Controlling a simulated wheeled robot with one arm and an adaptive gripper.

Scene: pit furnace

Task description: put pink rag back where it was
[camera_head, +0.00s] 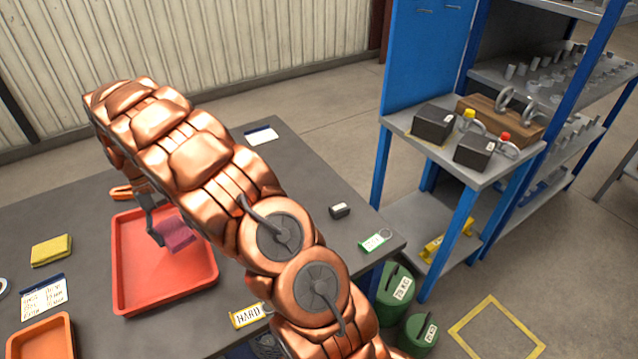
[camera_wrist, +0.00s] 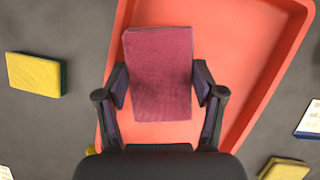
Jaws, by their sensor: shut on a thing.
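The pink rag (camera_wrist: 160,72) is a flat magenta rectangle held between the two fingers of my gripper (camera_wrist: 160,88) in the wrist view. In the head view the rag (camera_head: 178,236) shows below my gripper (camera_head: 155,222), over the red tray (camera_head: 208,279). The red tray's floor (camera_wrist: 225,60) lies behind the rag in the wrist view. I cannot tell whether the rag touches the tray floor. My copper arm hides part of the table right of the tray.
A yellow cloth (camera_head: 51,250) lies left of the tray. An orange tray (camera_head: 42,340) is at the front left. A yellow "HARD" label (camera_head: 248,315), a small dark block (camera_head: 340,210) and a green tag (camera_head: 375,241) lie on the grey table (camera_head: 310,175). Blue shelving (camera_head: 425,60) stands to the right.

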